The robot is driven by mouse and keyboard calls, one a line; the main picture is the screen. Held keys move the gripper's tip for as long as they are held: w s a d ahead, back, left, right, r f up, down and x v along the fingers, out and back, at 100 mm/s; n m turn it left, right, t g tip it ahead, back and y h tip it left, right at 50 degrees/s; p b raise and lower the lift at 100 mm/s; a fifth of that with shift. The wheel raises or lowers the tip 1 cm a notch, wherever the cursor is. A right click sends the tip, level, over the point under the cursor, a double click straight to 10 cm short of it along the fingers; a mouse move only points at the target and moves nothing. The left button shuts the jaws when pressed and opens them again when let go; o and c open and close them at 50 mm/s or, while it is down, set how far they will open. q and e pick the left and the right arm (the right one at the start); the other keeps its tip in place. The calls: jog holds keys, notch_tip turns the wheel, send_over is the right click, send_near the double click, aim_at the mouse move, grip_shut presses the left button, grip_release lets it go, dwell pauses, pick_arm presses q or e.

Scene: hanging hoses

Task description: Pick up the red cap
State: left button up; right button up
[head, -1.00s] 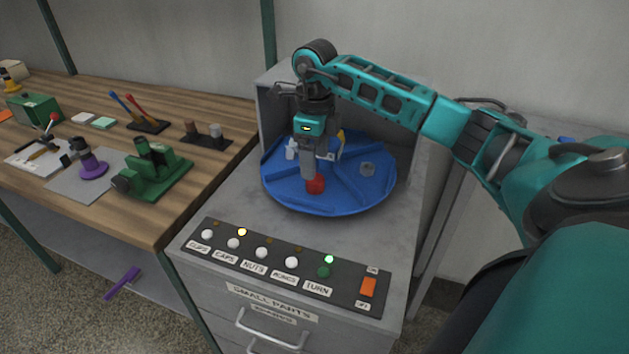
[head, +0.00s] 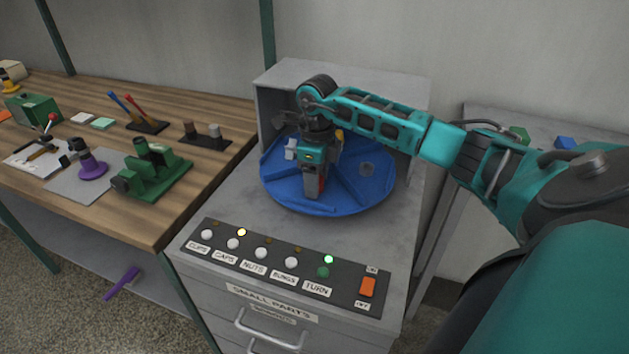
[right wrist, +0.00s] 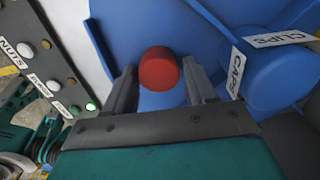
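The red cap (right wrist: 158,69) sits on the blue turntable (right wrist: 225,20) in the compartment beside the CAPS label. In the right wrist view it lies between the two fingertips of my right gripper (right wrist: 160,72), with a narrow gap on each side. The fingers are open. In the head view my right gripper (head: 314,188) points down at the front part of the turntable (head: 350,196). A sliver of the red cap (head: 322,184) shows beside a finger there; the rest is hidden. My left gripper is in neither view.
The turntable sits in a grey cabinet (head: 225,195) with raised walls behind it. A button panel (head: 280,262) lies in front. A workbench (head: 218,170) on the left holds a green vise (head: 155,172) and tools.

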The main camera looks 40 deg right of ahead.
jog(key=c, duration=0.7)
jog(key=shift+r, duration=0.1)
